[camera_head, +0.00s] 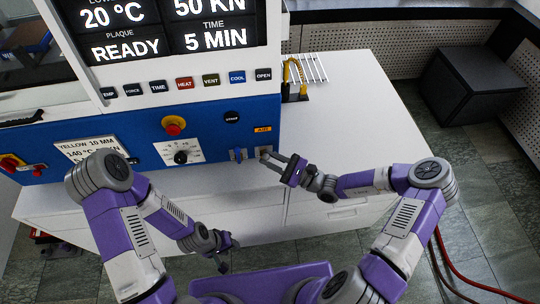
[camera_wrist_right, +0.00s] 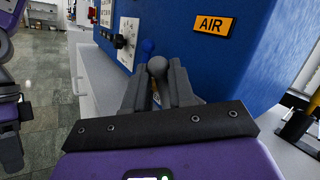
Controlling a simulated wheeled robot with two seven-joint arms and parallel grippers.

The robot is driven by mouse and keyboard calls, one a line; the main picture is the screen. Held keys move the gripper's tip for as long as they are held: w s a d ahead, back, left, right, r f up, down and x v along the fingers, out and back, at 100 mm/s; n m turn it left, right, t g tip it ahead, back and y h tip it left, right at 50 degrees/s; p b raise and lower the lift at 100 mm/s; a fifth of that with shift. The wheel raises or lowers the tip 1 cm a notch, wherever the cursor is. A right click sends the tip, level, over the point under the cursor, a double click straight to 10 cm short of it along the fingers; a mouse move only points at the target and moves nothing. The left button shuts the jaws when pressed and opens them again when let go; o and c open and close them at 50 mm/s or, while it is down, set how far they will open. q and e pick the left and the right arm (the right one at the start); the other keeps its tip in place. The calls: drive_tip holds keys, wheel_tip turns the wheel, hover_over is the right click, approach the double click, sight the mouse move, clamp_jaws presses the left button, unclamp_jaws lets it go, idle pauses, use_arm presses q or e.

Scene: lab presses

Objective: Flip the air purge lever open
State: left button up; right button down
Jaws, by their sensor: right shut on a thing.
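The air purge lever sits under the orange AIR label (camera_head: 263,129) at the right end of the blue press panel. Its round grey knob (camera_wrist_right: 157,67) shows between the fingers in the right wrist view. My right gripper (camera_head: 268,157) reaches the panel from the right and is shut on this lever. The fingers (camera_wrist_right: 158,85) hide most of the lever's shaft, so I cannot tell its exact angle. My left gripper (camera_head: 230,256) is open and empty, low in front of the white cabinet, away from the panel.
A blue lever (camera_head: 238,154) stands just left of the held one; its blue tip (camera_wrist_right: 148,47) is close behind the knob. A black dial (camera_head: 181,157) and red button (camera_head: 173,125) are farther left. A yellow-and-black tool (camera_head: 291,80) and white rack stand on the counter (camera_head: 350,105).

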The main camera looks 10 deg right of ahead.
drive_tip(key=shift+s+f+n+y+b, duration=0.2)
drive_tip(key=shift+n+y, duration=0.1)
drive_tip(key=shift+n, duration=0.2)
drive_tip(key=shift+s+f+n+y+b, duration=0.15)
drive_tip(key=shift+n+y, duration=0.15)
drive_tip(key=shift+n, duration=0.2)
drive_tip(key=shift+g, duration=0.3)
drive_tip(key=c, duration=1.1)
unclamp_jaws()
drive_tip(key=shift+d, duration=0.1)
drive_tip(key=v, duration=0.7)
drive_tip(key=shift+s+d+f+p, duration=0.15)
drive_tip(key=shift+p, duration=0.15)
